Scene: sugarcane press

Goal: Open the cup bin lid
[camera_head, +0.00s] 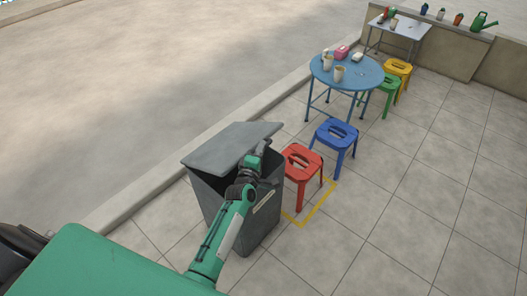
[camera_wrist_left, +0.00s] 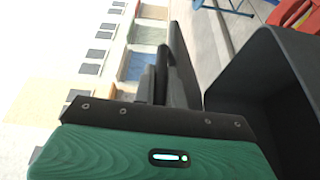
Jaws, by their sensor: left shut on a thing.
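The cup bin (camera_head: 220,205) is a dark grey box on the tiled pavement, with a pale label on its front. Its grey lid (camera_head: 228,146) is raised at a tilt, with a gap showing between lid and rim. My left gripper (camera_head: 262,148) is at the lid's right edge; my arm hides part of the bin. In the left wrist view the fingers (camera_wrist_left: 164,84) are shut on the lid's dark edge (camera_wrist_left: 182,60), seen nearly edge-on. The bin's rim and open inside (camera_wrist_left: 270,75) show at the right. My right gripper is not in view.
A red stool (camera_head: 302,163) stands close to the bin's right, near a yellow floor line. A blue stool (camera_head: 336,137), a round blue table (camera_head: 346,80) with cups and more stools stand beyond. A curb (camera_head: 200,150) runs behind the bin. Tiles at right are clear.

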